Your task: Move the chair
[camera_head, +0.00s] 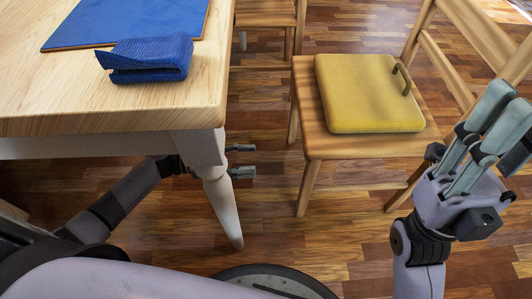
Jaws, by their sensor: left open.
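A wooden chair (375,146) with a yellow cushion (365,95) on its seat stands to the right of the table. Its backrest is at the upper right, partly hidden by my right gripper (505,108). The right gripper is raised in front of the chair, close to the camera; its fingers overlap in this view, and I cannot tell whether it touches the backrest. My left gripper (242,160) reaches past the table leg from the left. It is open and empty, with its fingertips pointing toward the chair and clearly apart from it.
The wooden table (120,105) fills the upper left, with a blue mat (130,22) and a folded blue cloth (148,60) on it. Its white leg (221,205) stands beside my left gripper. Another wooden chair (265,14) is behind. The floor in front of the chair is clear.

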